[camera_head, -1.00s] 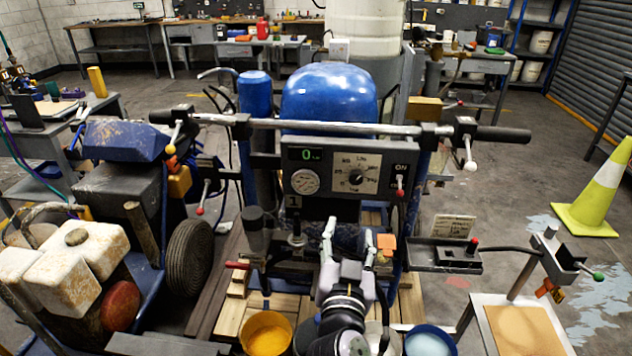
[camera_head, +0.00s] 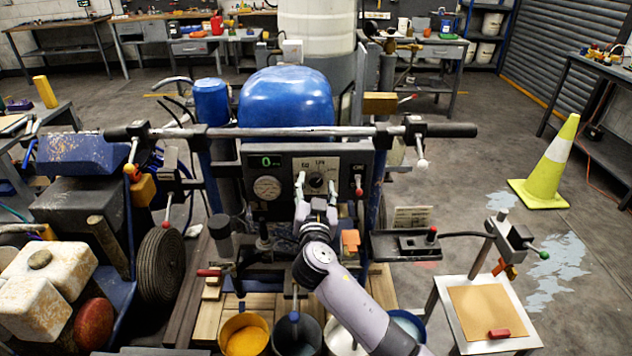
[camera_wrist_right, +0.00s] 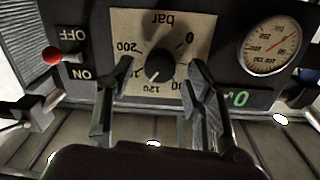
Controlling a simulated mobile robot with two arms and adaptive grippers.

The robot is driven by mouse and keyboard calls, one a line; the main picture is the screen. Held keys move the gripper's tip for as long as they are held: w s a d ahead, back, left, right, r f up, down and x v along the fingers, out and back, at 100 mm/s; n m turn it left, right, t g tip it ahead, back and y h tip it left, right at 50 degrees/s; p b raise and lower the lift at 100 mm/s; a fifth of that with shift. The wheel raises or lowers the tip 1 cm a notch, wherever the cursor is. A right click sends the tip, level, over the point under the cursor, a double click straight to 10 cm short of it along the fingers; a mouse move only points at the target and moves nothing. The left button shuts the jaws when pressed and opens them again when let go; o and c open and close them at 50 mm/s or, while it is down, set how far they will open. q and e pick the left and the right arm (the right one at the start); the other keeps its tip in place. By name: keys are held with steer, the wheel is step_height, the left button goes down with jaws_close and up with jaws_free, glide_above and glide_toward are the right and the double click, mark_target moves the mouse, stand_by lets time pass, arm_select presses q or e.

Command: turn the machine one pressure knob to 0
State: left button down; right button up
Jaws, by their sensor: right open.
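The pressure knob (camera_head: 316,180) is a small black dial on a pale scale plate (camera_head: 300,164) in the control panel of machine one. My right gripper (camera_head: 317,183) is open in front of the panel. In the wrist view its two fingers (camera_wrist_right: 155,85) stand on either side below the knob, apart from it. A green display (camera_head: 270,161) reads 0. My left gripper is not in view.
A gauge (camera_head: 267,188) sits left of the plate and a red-tipped ON/OFF switch (camera_head: 359,190) right of it. The handlebar (camera_head: 290,132) crosses above the panel. Buckets (camera_head: 244,336) stand below. A yellow cone (camera_head: 548,165) is at right.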

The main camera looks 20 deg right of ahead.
steer(key=shift+w+d, duration=0.2)
steer(key=shift+w, duration=0.25)
steer(key=shift+c, duration=0.6)
jaws_close()
